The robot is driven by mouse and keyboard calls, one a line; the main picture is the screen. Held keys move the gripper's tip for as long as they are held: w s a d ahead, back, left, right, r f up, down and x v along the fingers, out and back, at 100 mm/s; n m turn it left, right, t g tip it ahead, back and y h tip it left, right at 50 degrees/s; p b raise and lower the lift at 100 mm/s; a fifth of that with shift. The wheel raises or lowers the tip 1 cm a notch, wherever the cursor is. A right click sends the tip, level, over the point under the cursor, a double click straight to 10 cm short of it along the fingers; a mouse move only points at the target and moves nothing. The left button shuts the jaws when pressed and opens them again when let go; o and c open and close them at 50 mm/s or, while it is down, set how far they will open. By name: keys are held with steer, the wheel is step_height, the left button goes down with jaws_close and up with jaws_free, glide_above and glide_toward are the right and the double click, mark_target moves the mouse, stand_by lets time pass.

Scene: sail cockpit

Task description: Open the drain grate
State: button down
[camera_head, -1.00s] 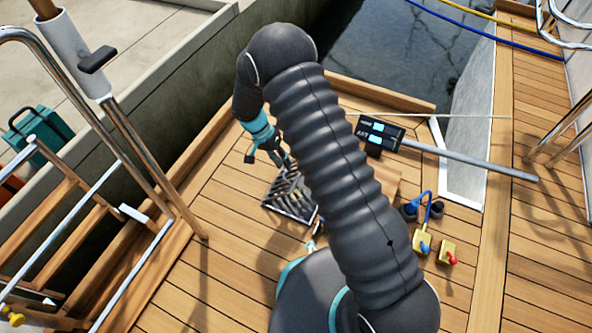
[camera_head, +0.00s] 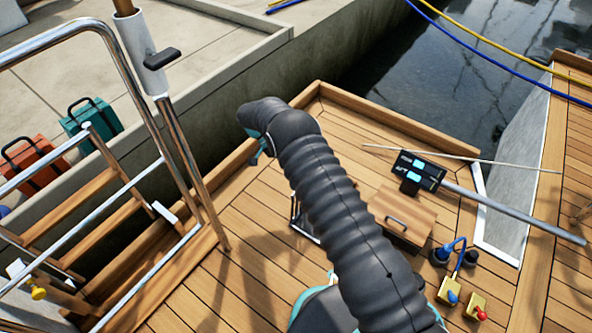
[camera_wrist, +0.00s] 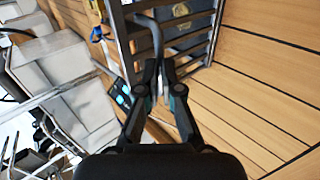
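The drain grate (camera_wrist: 125,40) is a dark metal frame with slats at the top of the wrist view. In the head view only a narrow edge of the grate (camera_head: 296,214) shows beside my arm, and it seems raised from the deck. A curved grey handle (camera_wrist: 154,30) runs from the grate down to my gripper (camera_wrist: 164,64). My fingers are close together around the handle's end and appear shut on it. My arm hides the gripper and most of the grate in the head view.
A wooden hatch lid (camera_head: 408,207) with a handle lies right of my arm. A black-headed pole (camera_head: 510,208) and blue and yellow fittings (camera_head: 450,288) are further right. Planks are clear between rail and arm.

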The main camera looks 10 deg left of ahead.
steer(key=shift+w+a+f+g+h, duration=0.15)
steer(key=shift+a+f+h, duration=0.1)
steer(key=shift+f, duration=0.35)
steer(key=shift+w+a+f+g+h, duration=0.15)
steer(key=shift+f+h, duration=0.15)
steer(key=shift+f, duration=0.3)
steer(key=shift+w+a+f+g+h, duration=0.1)
steer(key=shift+a+f+h, duration=0.15)
steer(key=shift+f, duration=0.35)
steer(key=c, duration=1.2)
jaws_free()
steer(key=shift+w+d+f, duration=0.1)
steer(key=shift+w+f, duration=0.05)
steer(key=shift+f, duration=0.05)
steer(key=shift+c, duration=0.2)
step_height(320, 180, up, 10)
steer(key=shift+a+r, duration=0.25)
steer(key=shift+a, duration=0.1)
